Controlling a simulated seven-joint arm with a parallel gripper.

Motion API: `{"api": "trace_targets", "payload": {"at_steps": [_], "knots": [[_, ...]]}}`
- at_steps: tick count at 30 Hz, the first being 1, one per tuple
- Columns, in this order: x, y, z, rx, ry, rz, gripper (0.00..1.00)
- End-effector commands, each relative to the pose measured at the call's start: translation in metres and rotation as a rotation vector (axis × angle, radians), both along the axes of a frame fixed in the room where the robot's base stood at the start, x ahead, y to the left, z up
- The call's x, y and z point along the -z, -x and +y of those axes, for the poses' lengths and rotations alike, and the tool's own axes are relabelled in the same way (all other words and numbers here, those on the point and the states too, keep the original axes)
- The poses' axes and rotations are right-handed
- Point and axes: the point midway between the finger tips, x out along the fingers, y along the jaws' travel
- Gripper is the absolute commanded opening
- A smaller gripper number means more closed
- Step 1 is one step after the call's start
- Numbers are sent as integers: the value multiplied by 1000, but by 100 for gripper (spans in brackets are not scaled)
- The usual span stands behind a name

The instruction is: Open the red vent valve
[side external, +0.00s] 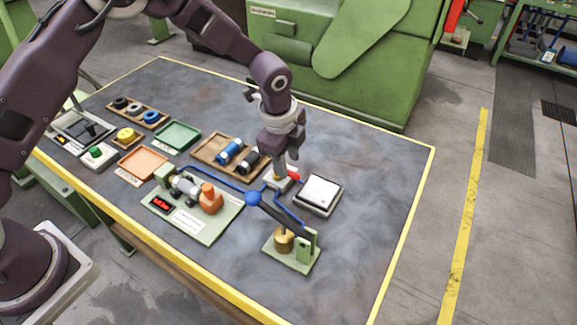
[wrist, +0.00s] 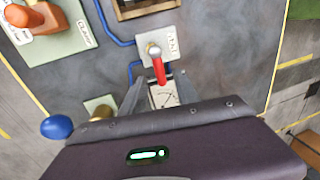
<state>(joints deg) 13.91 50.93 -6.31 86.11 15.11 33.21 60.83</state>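The vent valve sits on a small pale plate (wrist: 150,56) with a label. Its red lever (wrist: 159,71) extends from a round metal pivot toward my gripper in the wrist view. In the side external view the red lever (side external: 294,174) shows just right of my gripper (side external: 281,172), which points down over the valve plate (side external: 270,184). In the wrist view my gripper (wrist: 160,92) has its two grey fingers apart, one on each side of the lever's line. The lever's tip lies near the gap. I cannot tell whether a finger touches it. The gripper's lower part hides some of the valve.
A white-topped square unit (side external: 320,192) stands right of the valve. A blue ball-ended dark lever (side external: 252,198) on a green-based brass fitting (side external: 284,240) stands in front. Blue hose (side external: 215,175) runs to the valve. A tray with rolls (side external: 212,147) lies behind. The table's right side is clear.

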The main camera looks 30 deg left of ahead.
Motion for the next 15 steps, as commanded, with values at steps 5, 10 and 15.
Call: {"api": "trace_targets", "payload": {"at_steps": [5,10,15], "knots": [[26,-5,0,-1,-1,1,37],[31,-6,0,-2,0,-1,37],[30,-6,0,-3,1,0,29]]}}
